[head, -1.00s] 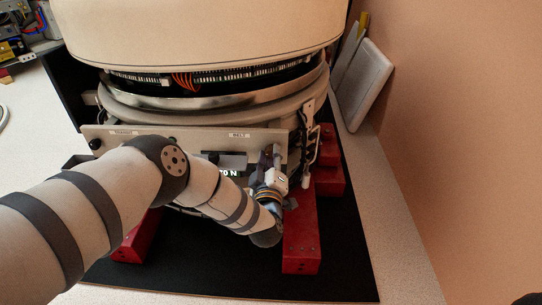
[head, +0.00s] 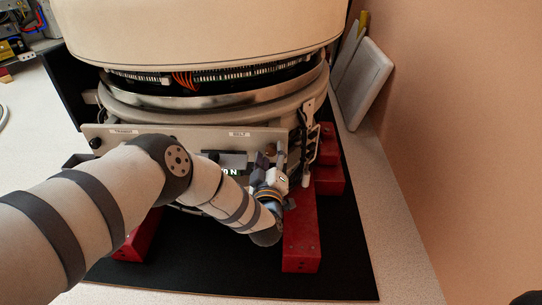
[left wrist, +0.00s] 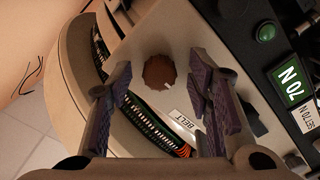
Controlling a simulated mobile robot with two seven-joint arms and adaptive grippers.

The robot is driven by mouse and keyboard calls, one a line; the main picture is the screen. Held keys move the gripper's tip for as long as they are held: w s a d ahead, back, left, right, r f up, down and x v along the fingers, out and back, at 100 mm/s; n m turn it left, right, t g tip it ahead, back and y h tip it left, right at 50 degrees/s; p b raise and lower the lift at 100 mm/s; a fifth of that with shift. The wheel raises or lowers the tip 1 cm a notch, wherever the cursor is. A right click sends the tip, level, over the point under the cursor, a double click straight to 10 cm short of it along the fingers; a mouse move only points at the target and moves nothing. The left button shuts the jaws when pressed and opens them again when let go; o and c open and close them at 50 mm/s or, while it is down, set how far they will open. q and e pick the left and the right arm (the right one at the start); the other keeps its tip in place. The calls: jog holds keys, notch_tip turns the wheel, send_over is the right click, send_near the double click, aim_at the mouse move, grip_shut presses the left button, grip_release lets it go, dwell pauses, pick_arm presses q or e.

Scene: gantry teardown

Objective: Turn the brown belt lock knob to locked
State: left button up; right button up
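The brown belt lock knob (left wrist: 159,72) is a round, ridged knob on the beige panel (left wrist: 190,30). In the left wrist view its small pale mark points down and right, toward the BELT label (left wrist: 182,122). In the head view the knob (head: 271,148) shows only as a small brown patch behind my gripper. My left gripper (head: 271,158) is open, and nothing is between its pads. In the left wrist view its two purple-padded fingers stand on either side of the knob, with a visible gap to it.
A green-lit display (head: 230,172) and a green button (left wrist: 266,32) sit on the panel near the knob. Red support blocks (head: 301,235) stand below on the black mat (head: 345,270). A latch bracket (head: 310,140) is right of the panel. Grey boards (head: 362,80) lean against the wall.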

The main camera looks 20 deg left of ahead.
pick_arm(q)
jog(key=shift+s, duration=0.1)
jog(key=v, duration=1.2)
jog(key=shift+r, duration=0.1)
